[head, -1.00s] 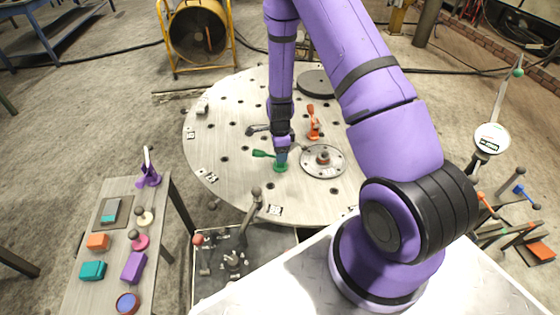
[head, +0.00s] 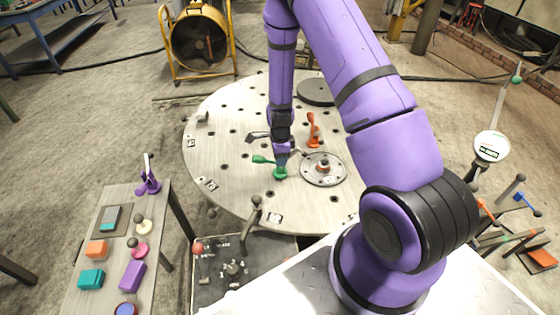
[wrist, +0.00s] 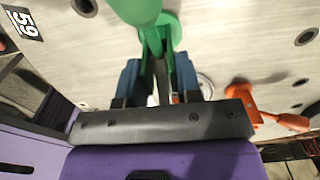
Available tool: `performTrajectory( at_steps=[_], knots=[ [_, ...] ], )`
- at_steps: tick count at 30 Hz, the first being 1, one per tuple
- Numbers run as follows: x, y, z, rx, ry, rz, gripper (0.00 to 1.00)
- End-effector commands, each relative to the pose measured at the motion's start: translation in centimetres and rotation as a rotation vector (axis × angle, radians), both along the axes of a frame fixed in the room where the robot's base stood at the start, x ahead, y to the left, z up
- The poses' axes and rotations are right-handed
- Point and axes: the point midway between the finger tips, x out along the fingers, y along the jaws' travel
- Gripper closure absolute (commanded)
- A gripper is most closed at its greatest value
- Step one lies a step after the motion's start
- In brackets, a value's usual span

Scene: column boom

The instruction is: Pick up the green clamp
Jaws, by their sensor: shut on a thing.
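The green clamp (head: 279,172) stands near the front edge of the round grey table (head: 230,185), with its handle pointing left. In the wrist view the green clamp (wrist: 158,45) runs down between the two blue fingers. My gripper (head: 281,156) is over the clamp from above, and in the wrist view my gripper (wrist: 160,80) is shut on its green upper part. The clamp's base appears to be at the table top; I cannot tell whether it touches.
An orange clamp (head: 314,131) stands behind and to the right. A round metal flange (head: 337,178) lies just right of the green clamp. A grey-handled clamp (head: 257,137) is to the left behind. A side table (head: 108,240) holds several coloured objects.

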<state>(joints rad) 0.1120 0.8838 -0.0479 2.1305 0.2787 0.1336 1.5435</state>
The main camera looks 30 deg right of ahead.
Motion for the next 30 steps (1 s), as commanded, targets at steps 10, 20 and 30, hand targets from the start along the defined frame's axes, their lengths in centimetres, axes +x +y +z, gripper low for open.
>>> performTrajectory(
  at_steps=[10, 20, 30],
  knots=[
    [-2.2, 0.3, 2.9, 0.002, 0.001, -0.002, 0.93],
    [-9.9, 1.3, 3.6, 0.002, 0.001, -0.004, 0.93],
    [-15.0, 2.2, 4.1, 0.001, 0.001, 0.000, 0.93]
  ],
)
